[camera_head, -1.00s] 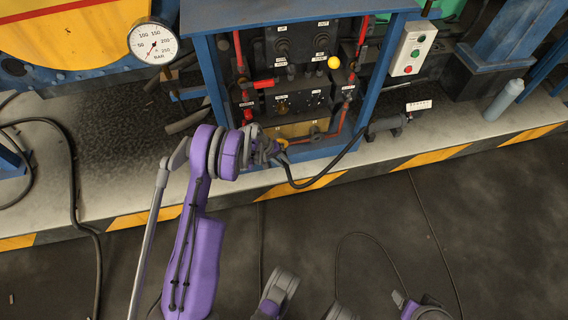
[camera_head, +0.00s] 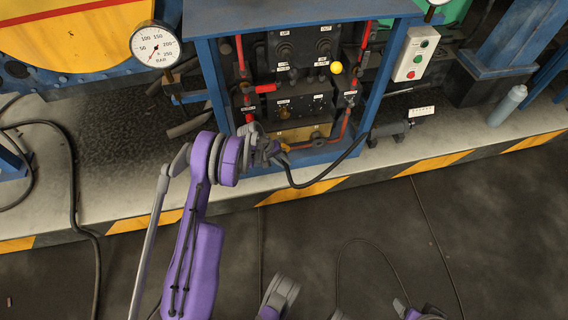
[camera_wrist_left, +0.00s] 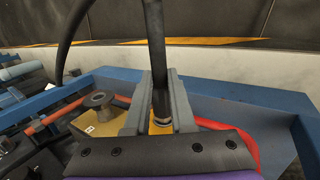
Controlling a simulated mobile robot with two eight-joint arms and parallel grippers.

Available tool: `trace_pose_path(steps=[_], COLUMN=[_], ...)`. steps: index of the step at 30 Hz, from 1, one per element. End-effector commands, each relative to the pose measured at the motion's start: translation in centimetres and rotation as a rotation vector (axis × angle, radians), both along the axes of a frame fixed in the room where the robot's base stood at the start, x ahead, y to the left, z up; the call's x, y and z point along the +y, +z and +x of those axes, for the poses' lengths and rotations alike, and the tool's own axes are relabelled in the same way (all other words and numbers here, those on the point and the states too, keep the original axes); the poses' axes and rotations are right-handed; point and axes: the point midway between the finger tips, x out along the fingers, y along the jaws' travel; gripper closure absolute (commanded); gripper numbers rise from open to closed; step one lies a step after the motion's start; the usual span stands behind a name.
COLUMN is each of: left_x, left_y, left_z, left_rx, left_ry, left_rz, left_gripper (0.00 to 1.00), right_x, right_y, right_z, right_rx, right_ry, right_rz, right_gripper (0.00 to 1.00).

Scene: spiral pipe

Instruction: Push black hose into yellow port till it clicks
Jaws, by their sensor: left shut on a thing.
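My left gripper (camera_head: 274,154) is at the lower front of the blue-framed panel (camera_head: 205,85). In the left wrist view its two grey fingers (camera_wrist_left: 160,108) are shut on the black hose (camera_wrist_left: 154,45). The hose's metal-ringed lower end sits between the fingertips, with yellow (camera_wrist_left: 157,127) showing just below it. I take this yellow part for the port; the fingers hide most of it, and I cannot tell how deep the hose sits. In the head view the hose (camera_head: 318,183) loops right from the gripper. My right gripper is not clearly seen.
A yellow block with a round grey fitting (camera_wrist_left: 101,101) is left of the fingers. A red pipe (camera_wrist_left: 236,138) runs close on their right. The blue frame (camera_wrist_left: 240,97) borders the space. A button box (camera_head: 413,54) and grey bottle (camera_head: 508,104) are at the right.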

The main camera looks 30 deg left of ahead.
Motion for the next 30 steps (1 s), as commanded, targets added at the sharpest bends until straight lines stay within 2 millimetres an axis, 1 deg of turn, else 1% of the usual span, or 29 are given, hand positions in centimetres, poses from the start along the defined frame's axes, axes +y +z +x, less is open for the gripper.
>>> trace_pose_path(steps=[7, 30], left_x=[0.49, 0.71], left_y=[0.01, 0.08], left_z=[0.45, 0.60], left_rx=[-0.002, -0.005], left_ry=[0.001, 0.006], left_rz=[0.001, 0.004], left_gripper=[1.00, 1.00], right_x=[0.00, 0.00], right_y=[-0.21, -0.58], right_z=[0.03, 0.09], right_rx=[0.001, 0.001], right_ry=[0.000, 0.000], right_rz=[0.000, 0.000], right_gripper=[0.33, 0.33])
